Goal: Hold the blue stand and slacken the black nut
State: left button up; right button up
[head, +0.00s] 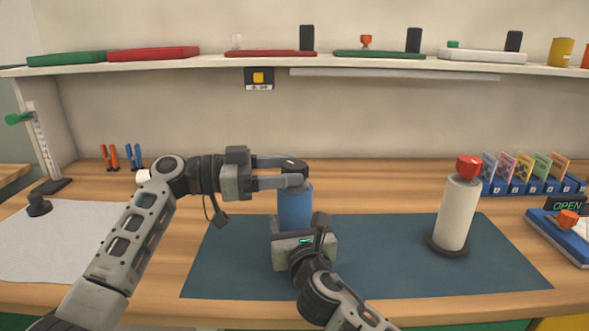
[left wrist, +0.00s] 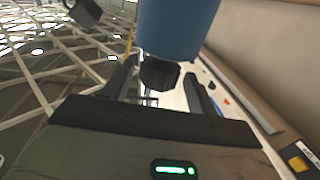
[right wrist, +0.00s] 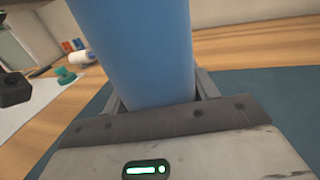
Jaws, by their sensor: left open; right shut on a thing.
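The blue stand (head: 295,207) is upright on the dark mat, and it also shows in the left wrist view (left wrist: 178,28) and the right wrist view (right wrist: 135,50). The black nut (left wrist: 158,74) is at the stand's top. My left gripper (head: 296,172) reaches in from the left at the top of the stand. It is open, with one finger on each side of the nut; contact is not clear. My right gripper (right wrist: 160,100) is shut on the blue stand's body, low on its near side. Its fingertips are hidden in the head view.
A white cylinder with a red top (head: 457,210) stands on the right of the dark mat (head: 385,270). Card holders (head: 530,185) and a blue tray (head: 565,240) are at the far right. A black piece (head: 38,206) lies on the grey sheet at left. A shelf (head: 210,62) runs above.

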pick_arm(q)
jog(key=shift+w+d, duration=0.15)
jog(key=shift+d, duration=0.8)
jog(key=c, duration=1)
